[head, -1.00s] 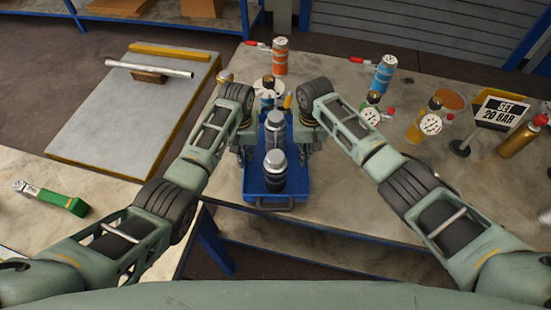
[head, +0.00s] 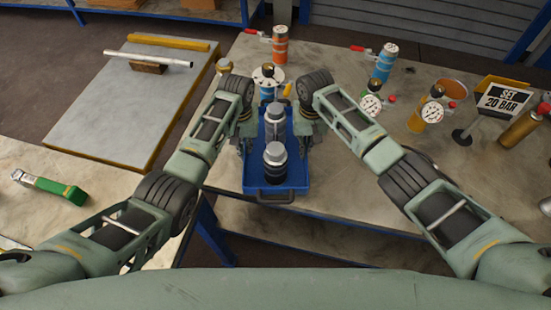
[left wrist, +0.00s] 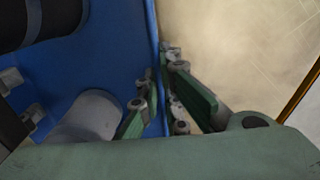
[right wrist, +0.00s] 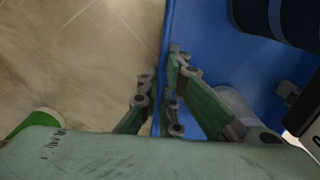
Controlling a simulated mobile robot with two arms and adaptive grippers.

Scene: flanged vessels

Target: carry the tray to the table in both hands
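The blue tray (head: 256,186) holds two dark vessels with silver tops, a near one (head: 275,160) and a far one (head: 275,118), both upright. It is at the front edge of the right-hand table (head: 350,195); I cannot tell if it touches the top. My left gripper (head: 243,145) is at its left side, and in the left wrist view its fingers (left wrist: 160,78) close on both faces of the rim. My right gripper (head: 306,140) is at the right side, its fingers (right wrist: 164,78) likewise closed around the rim.
Behind the tray stand a blue vessel (head: 268,90), an orange one (head: 280,50) and another blue one (head: 384,62). A "SET 20 BAR" sign (head: 503,98) and gauges (head: 432,112) are right. A grey board (head: 115,105) and green-handled tool (head: 55,188) lie left.

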